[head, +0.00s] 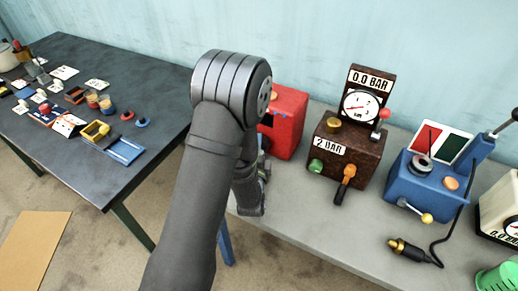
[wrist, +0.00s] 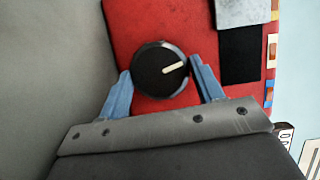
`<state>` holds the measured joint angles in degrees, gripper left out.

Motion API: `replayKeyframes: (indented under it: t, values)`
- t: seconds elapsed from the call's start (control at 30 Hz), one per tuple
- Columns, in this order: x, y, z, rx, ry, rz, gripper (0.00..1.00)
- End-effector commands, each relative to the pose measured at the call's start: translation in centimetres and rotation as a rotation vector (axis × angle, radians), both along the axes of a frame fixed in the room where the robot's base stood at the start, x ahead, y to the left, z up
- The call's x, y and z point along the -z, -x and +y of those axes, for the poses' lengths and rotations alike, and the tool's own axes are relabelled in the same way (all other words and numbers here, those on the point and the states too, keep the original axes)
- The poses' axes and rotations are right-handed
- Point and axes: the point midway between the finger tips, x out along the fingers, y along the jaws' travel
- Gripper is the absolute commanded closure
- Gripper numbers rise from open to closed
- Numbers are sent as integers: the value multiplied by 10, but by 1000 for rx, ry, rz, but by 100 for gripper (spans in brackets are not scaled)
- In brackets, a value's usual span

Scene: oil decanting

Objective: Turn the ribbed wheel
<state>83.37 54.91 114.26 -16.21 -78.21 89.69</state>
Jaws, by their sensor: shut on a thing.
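The ribbed wheel (wrist: 160,70) is a round black knob with a pale pointer line on the face of a red box (wrist: 120,22). In the wrist view my gripper (wrist: 160,80) has its two blue fingers on either side of the wheel, shut on it. The pointer line points right and slightly up in that view. In the head view the red box (head: 292,132) stands at the left end of the grey bench, partly behind my arm. My arm hides the wheel and most of the gripper there.
Right of the red box on the grey bench (head: 300,230) stand a brown gauge box (head: 340,175), a blue box (head: 410,190) and a cream box (head: 500,205). A cable with a brass plug (head: 405,250) lies in front. A dark table (head: 75,150) with small items is at left.

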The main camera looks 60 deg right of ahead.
Motion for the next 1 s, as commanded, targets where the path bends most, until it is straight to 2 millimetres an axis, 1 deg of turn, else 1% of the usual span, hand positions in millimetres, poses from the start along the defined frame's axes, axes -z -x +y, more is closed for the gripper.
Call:
replayKeyframes:
  t: [0.07,0.1,0.17,0.2,0.43,0.57,0.67,0.77,1.0]
  values:
    - [0,1,0,3,0,0,62]
    - [0,1,0,3,0,0,32]
    - [0,1,0,2,0,0,20]
    - [0,1,0,2,0,0,18]
    - [0,0,0,1,0,1,18]
    - [0,3,6,1,-1,2,18]
    - [0,8,18,2,-3,1,18]
    - [0,17,38,4,-4,1,18]
    - [-1,40,93,5,-5,1,18]
